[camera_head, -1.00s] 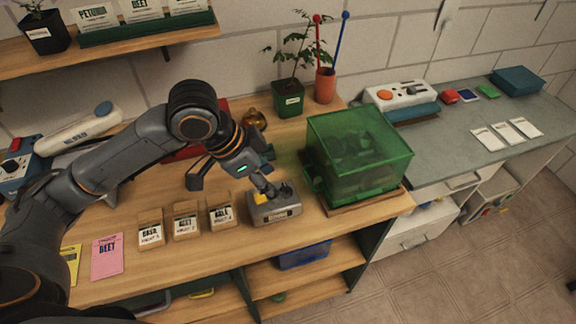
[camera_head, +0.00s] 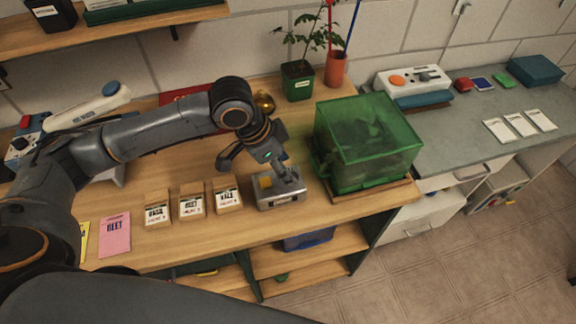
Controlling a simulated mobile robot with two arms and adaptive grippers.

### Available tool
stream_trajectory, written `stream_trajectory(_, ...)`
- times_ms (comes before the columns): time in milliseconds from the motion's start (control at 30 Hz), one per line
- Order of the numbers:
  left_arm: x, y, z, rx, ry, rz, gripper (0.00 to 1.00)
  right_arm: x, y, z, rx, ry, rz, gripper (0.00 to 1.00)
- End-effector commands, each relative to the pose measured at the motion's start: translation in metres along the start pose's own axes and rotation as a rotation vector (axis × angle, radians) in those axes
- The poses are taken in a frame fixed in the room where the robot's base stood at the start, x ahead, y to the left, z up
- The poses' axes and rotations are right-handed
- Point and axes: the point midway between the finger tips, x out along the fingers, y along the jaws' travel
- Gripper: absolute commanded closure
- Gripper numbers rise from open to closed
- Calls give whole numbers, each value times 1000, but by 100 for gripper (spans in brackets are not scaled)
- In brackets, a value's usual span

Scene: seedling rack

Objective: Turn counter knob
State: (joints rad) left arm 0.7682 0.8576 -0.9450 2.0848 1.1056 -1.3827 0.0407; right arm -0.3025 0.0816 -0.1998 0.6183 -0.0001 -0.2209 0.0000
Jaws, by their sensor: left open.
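The counter (camera_head: 281,201) is a small grey box with a display on its front and a yellow part (camera_head: 265,182) on top. It stands on the wooden bench near its front edge. My left gripper (camera_head: 257,170) is open, with its fingers spread wide and nothing between them. One finger is over the top of the counter, and the other is out to the left above the bench. I cannot tell whether the near finger touches the counter. The knob is not clearly visible; the finger covers part of the counter's top. My right gripper is not in view.
A green translucent box (camera_head: 368,140) stands close to the right of the counter. Several seed packets (camera_head: 191,201) stand in a row to its left. A potted plant (camera_head: 297,82) and a gold round object (camera_head: 264,103) are behind. A blue bin (camera_head: 308,240) is on the shelf below.

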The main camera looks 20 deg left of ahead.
Motion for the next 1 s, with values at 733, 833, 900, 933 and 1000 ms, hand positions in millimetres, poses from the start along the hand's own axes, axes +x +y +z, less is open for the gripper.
stream_trajectory(733, 21, 0, 0, 1, 1, -1, 90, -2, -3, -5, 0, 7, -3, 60)
stream_trajectory(833, 21, 0, 0, 1, 1, -1, 100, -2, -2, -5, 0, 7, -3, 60)
stream_trajectory(900, 21, 0, 0, 2, 1, -1, 100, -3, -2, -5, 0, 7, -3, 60)
stream_trajectory(933, 21, 0, 0, 3, 1, 0, 100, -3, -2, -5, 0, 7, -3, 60)
stream_trajectory(1000, 20, -1, 0, 10, 1, 3, 100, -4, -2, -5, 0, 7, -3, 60)
